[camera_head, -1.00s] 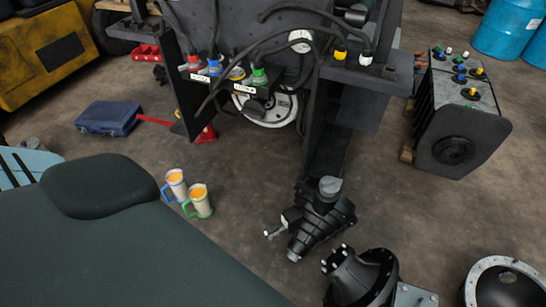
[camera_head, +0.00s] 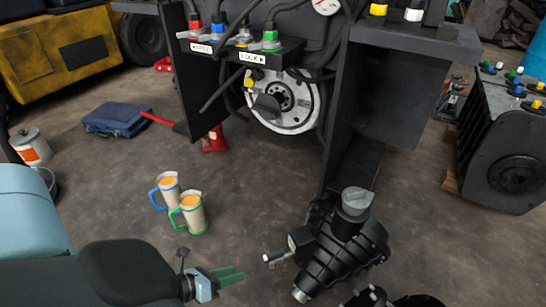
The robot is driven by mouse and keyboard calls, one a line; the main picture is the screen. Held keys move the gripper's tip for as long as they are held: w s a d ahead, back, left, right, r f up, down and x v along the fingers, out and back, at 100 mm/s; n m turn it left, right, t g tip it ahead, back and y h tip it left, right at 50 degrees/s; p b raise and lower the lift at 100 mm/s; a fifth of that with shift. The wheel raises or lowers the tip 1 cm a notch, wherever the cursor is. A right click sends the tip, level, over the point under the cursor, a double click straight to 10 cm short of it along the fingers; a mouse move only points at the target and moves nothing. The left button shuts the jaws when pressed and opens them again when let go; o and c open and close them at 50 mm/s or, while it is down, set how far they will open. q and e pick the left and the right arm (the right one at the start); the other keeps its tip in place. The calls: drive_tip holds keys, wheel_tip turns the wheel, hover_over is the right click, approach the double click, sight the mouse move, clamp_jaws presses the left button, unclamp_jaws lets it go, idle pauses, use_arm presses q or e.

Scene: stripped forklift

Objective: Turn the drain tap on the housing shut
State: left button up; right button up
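The black ribbed housing (camera_head: 335,250) lies on the floor at the lower middle, with a grey cap on top. The drain tap (camera_head: 275,257) is a small pale metal fitting sticking out from the housing's left side. Its handle is too small to read as open or shut. My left gripper (camera_head: 232,276), with green fingers on a light blue mount, is left of the tap and apart from it in the picture. The gap between its fingers cannot be made out. My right gripper is not in view.
Two measuring jugs, one with a blue handle (camera_head: 168,187) and one with a green handle (camera_head: 193,212), stand left of the housing. The forklift frame (camera_head: 385,95) rises behind. A ribbed black unit (camera_head: 505,150) stands at right. Floor between jugs and housing is clear.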

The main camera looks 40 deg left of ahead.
sight(264, 258)
use_arm(q)
drive_tip(key=w+f+m+b, duration=0.3)
drive_tip(key=w, duration=0.1)
drive_tip(key=w+a+f+m+h+b, duration=0.1)
drive_tip(key=w+f+m+b, duration=0.2)
drive_tip(key=w+f+b, duration=0.1)
drive_tip(key=w+f+m+b, duration=0.2)
drive_tip(key=w+f+b, duration=0.1)
drive_tip(key=w, duration=0.2)
drive_tip(key=shift+w+a+f+m+b, duration=0.15)
drive_tip(key=shift+w+f+m+b, duration=0.05)
drive_tip(key=shift+f+m+b, duration=0.2)
drive_tip(key=shift+w+d+f+b, duration=0.2)
drive_tip(key=shift+w+d+b, duration=0.1)
drive_tip(key=shift+w, duration=0.35)
drive_tip(key=c, duration=0.4)
clamp_jaws()
